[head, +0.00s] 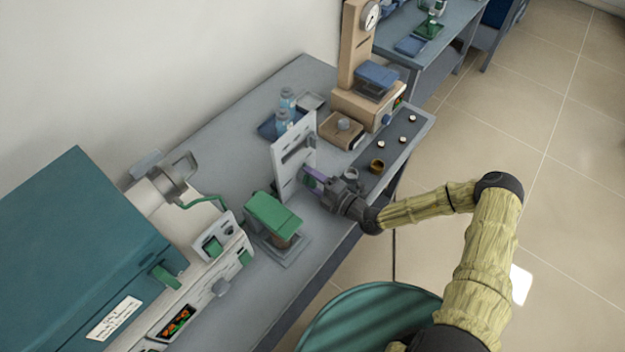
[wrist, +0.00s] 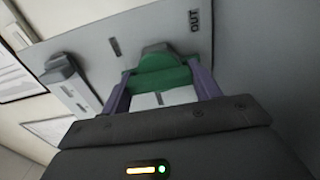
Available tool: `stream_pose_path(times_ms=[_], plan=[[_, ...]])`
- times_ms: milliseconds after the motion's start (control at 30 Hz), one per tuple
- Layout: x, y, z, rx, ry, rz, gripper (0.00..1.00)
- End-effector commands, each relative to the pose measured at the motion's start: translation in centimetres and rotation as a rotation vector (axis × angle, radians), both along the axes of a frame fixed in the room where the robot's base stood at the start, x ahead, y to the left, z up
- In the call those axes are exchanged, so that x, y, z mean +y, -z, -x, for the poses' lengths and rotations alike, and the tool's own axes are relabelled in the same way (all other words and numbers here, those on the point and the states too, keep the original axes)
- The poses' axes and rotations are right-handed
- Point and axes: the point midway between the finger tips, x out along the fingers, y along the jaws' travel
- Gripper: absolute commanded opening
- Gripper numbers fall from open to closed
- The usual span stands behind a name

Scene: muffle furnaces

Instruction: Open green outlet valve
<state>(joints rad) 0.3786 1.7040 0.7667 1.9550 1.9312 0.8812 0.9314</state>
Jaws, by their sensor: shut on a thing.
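The green outlet valve (wrist: 158,75) shows in the wrist view on a grey panel (wrist: 235,50), beside the letters "OUT". My gripper (wrist: 160,88) has its purple fingers on either side of the green handle and is shut on it. In the head view my gripper (head: 312,180) reaches the front of the upright light-grey panel (head: 296,150) on the bench. The green handle is hidden there behind the fingers. A second, grey handle (wrist: 72,82) sits on the panel to the left in the wrist view.
A green-topped device (head: 272,214) stands left of my gripper on the bench (head: 232,122). A teal furnace (head: 75,245) is further left. A tan press (head: 358,95) stands behind right, with small cups (head: 377,166) near the bench edge.

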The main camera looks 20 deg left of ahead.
Motion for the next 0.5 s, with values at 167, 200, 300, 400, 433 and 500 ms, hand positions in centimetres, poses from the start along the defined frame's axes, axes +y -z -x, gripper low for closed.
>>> stream_pose_path(times_ms=[167,200,300,400,433,500], plan=[[-0.07,0.24,0.1,0.007,0.0,0.003,0.7],[-0.06,0.22,0.09,0.007,0.0,0.003,0.78],[-0.04,0.17,0.08,0.004,0.0,0.003,0.84],[-0.03,0.12,0.06,0.003,0.0,0.002,0.84],[-0.02,0.11,0.05,0.003,0.0,0.001,0.84],[-0.04,0.09,0.05,0.003,0.0,0.001,0.84]])
